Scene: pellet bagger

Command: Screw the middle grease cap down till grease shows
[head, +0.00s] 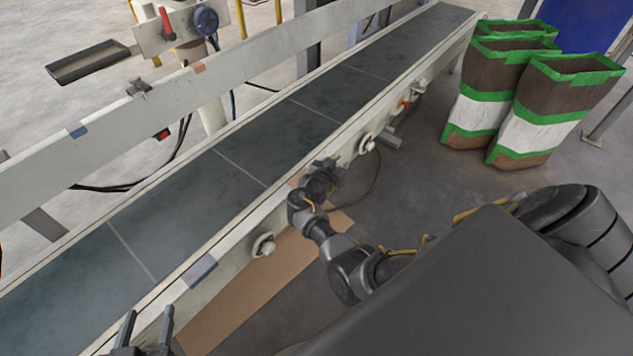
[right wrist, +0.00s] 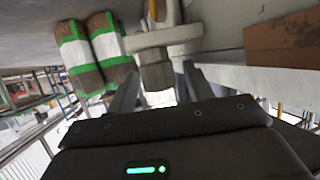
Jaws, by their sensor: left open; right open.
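Pale round grease caps stand along the near side of the conveyor frame. In the head view one is at the near end (head: 263,245), one further along is the middle cap (head: 367,143), and a similar fitting (head: 418,87) is further still. My right gripper (head: 332,166) is open beside the conveyor, just short of the middle cap. In the right wrist view a pale stepped fitting (right wrist: 155,72), apparently that cap, is between or just beyond the open fingers (right wrist: 158,85); contact is unclear. No grease can be made out. My left gripper (head: 147,318) is open and empty at the bottom left.
The conveyor belt (head: 230,160) runs diagonally with raised rails. A cardboard sheet (head: 265,295) lies on the floor below it. Several filled brown, green and white bags (head: 540,110) stand at the right. A control box with a red handle (head: 168,25) is at the back left.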

